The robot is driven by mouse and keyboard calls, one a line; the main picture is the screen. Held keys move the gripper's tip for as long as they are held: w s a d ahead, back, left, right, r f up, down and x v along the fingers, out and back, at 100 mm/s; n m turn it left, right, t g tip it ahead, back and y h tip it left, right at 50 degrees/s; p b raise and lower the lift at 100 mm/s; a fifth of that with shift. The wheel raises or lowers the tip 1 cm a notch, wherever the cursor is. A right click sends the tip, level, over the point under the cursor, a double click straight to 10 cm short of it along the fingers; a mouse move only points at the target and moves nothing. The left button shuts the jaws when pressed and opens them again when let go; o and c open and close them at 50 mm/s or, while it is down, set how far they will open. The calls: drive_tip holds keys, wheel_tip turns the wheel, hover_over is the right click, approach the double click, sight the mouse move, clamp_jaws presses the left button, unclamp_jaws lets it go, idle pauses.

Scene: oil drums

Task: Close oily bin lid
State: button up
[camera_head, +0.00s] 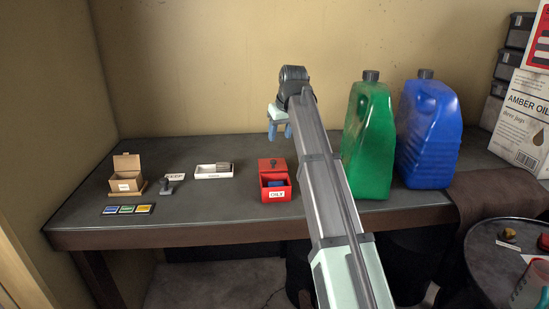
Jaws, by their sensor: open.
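The oily bin (290,194) is a small red box with a white "OILY" label on its front, standing on the dark workbench. Its red lid (266,163) stands raised at the back, so the bin is open. A dark blue item (276,184) shows inside it. My gripper (280,132) has blue fingers pointing down and is open and empty. In the picture it appears above the lid, apart from it. The exact depth between them is hard to tell.
A green jug (367,145) and a blue jug (428,135) stand right of my arm. On the workbench (225,215) to the left are a white tray (203,175), a stamp-like tool (169,185), coloured pads (128,209) and an open cardboard box (126,184).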

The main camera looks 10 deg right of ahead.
sight(274, 161)
drive_tip(key=x, duration=1.2)
clamp_jaws()
idle(0.5)
